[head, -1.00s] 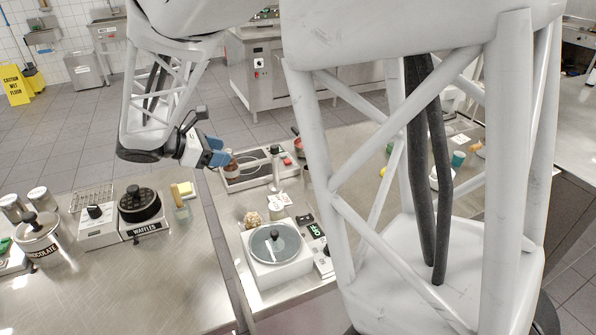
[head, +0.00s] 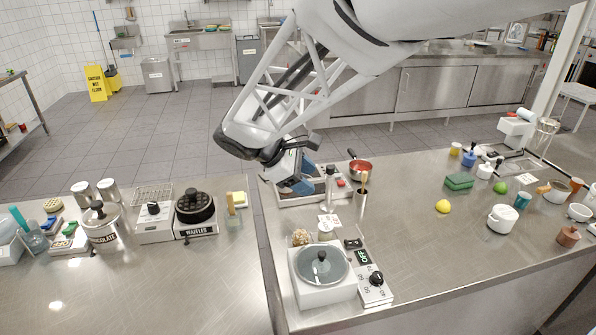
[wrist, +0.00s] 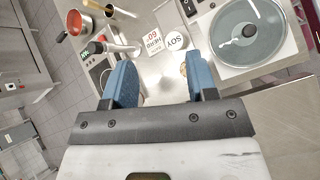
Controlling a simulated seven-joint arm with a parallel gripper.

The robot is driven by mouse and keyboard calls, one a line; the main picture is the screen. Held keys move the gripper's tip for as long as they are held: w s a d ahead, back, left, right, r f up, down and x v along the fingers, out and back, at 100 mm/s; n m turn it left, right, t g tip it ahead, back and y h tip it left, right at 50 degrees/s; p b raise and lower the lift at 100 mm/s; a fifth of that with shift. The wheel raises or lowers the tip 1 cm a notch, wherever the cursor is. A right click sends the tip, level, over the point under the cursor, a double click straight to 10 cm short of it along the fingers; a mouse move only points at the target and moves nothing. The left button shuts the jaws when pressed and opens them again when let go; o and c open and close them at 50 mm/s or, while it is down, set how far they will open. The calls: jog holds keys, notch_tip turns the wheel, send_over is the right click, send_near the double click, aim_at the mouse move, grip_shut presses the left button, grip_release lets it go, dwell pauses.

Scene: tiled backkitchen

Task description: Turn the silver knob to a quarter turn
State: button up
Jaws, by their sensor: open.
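No clearly silver knob can be made out. A dark round knob (head: 376,278) sits on the white control box beside the lidded cooker (head: 312,290), with a green-lettered display (head: 362,257) behind it. My gripper (head: 296,180) has blue fingers, open and empty, above the tray at the counter's far left edge, behind the cooker and away from both knobs. In the wrist view my gripper (wrist: 160,80) has its fingers wide apart with nothing between them; the cooker is at upper right.
A red pan (head: 360,166) and a upright utensil holder stand near my gripper. Small jars and a card (head: 328,222) lie between it and the cooker. A gap separates the two counters. A yellow ball (head: 442,206) and white pot (head: 502,219) are right; mid-counter is mostly clear.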

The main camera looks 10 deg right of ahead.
jog(key=s+d+m+y, duration=0.3)
jog(key=s+m+y, duration=0.2)
jog(key=s, duration=1)
jog(key=shift+s+d+r+m+t+y, duration=0.2)
jog(key=shift+s+r+m+t+y, duration=0.15)
jog(key=shift+m, duration=1.35)
jog(key=shift+s, duration=0.1)
jog(key=s+m+t+y, duration=0.2)
jog(key=s+m+y, duration=0.1)
jog(key=s+m, duration=0.2)
jog(key=shift+s+a+f, duration=0.25)
jog(key=shift+s+a, duration=0.05)
jog(key=shift+s, duration=0.9)
jog(key=shift+c, duration=0.4)
dwell(0.7)
